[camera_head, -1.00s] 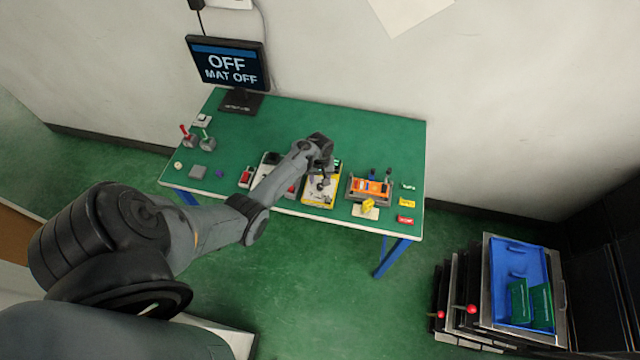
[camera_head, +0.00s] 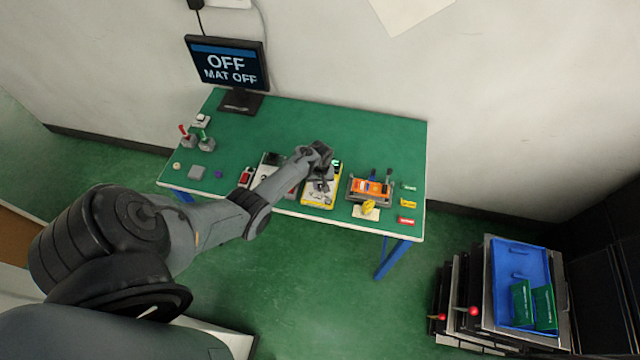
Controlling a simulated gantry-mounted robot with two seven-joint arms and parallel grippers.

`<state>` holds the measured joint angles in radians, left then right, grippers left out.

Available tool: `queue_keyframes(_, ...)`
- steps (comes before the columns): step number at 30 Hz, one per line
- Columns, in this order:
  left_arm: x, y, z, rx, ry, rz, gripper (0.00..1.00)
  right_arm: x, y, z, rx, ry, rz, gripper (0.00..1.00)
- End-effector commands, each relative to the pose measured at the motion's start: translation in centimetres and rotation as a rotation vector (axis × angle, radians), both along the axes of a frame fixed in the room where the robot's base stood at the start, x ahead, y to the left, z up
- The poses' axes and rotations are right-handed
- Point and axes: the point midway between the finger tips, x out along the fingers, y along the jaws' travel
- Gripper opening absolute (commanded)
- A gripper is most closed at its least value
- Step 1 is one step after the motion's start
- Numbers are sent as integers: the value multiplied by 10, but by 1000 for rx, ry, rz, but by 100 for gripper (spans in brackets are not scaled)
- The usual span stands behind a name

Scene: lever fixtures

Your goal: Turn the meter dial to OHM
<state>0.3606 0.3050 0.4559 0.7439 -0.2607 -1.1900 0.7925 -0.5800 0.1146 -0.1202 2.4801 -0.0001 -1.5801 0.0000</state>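A yellow-edged meter (camera_head: 318,201) with a pale face lies near the front edge of the green table. My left gripper (camera_head: 320,184) is over the meter, pointing down at its face. The dial is hidden under the gripper, and I cannot tell whether the fingers touch it. The fingers are too small and dark to tell open from shut. A small lit green patch (camera_head: 337,163) shows at the meter's far end. My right gripper is not in view.
An orange device in a grey frame (camera_head: 371,189) stands just right of the meter. A monitor (camera_head: 228,64) reads "OFF" and "MAT OFF". Red and green levers (camera_head: 203,141) stand at the left.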

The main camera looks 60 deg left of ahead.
Motion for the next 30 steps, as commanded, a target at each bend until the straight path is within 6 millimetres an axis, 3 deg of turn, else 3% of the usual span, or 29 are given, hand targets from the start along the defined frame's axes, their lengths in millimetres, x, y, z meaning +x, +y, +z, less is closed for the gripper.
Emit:
queue_keyframes(3, 0, 0, 0, 0, 1, 0, 0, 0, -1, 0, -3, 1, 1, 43)
queue_keyframes(14, -1, 0, 0, 0, 1, -59, 0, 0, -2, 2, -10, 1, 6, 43)
queue_keyframes(30, 0, 1, 1, 0, 2, -468, 0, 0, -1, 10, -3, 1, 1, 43)
